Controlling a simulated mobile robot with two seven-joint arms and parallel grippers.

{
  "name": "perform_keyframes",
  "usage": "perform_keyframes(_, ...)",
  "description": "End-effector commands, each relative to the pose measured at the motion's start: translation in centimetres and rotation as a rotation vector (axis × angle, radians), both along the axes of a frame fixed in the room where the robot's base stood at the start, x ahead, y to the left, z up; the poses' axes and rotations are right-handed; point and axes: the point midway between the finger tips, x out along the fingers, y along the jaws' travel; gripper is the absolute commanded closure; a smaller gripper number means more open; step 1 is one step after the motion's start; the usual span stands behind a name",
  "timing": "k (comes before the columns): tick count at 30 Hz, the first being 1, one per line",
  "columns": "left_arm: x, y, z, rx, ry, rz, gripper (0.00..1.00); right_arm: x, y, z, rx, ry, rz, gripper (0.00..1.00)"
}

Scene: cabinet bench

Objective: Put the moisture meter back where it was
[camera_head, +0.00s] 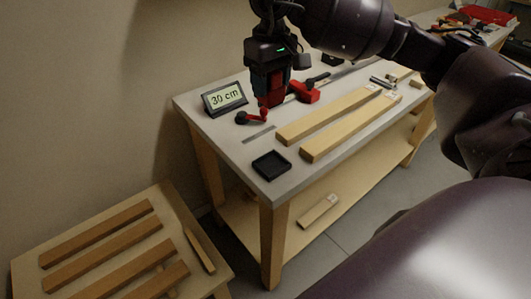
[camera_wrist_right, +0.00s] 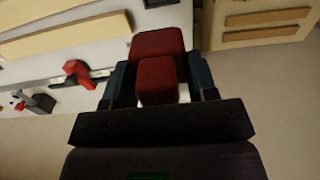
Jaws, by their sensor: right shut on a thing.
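My right gripper (camera_head: 268,98) is over the back left part of the workbench, pointing down, beside the red parts on the bench. It is shut on a red, boxy thing, which I take for the moisture meter (camera_wrist_right: 158,78). In the right wrist view it sits between the two dark fingers of the gripper (camera_wrist_right: 158,85). In the head view the fingers mostly hide it, and I cannot tell whether it touches the bench. A small black square tray (camera_head: 271,165) is empty at the bench's front left corner. My left gripper is not in view.
A "30 cm" sign (camera_head: 225,98) stands left of the gripper. A red stop (camera_head: 306,92) on a metal rail and a red-black part (camera_head: 246,118) are close by. Two wooden bars (camera_head: 350,128) lie right of the tray. A low table (camera_head: 205,282) holds several boards.

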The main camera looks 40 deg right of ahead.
Motion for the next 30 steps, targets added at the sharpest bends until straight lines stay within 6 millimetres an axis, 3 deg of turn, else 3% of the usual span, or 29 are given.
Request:
perform_keyframes(15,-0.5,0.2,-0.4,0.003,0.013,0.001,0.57,-0.1,0.1,-11.3,0.002,0.003,-0.002,0.76)
perform_keyframes(19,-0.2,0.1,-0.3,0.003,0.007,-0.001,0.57,0.0,0.1,-13.2,0.002,0.002,-0.001,0.76)
perform_keyframes(30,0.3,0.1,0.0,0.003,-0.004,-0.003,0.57,-0.1,0.1,-16.0,0.002,0.002,-0.002,0.76)
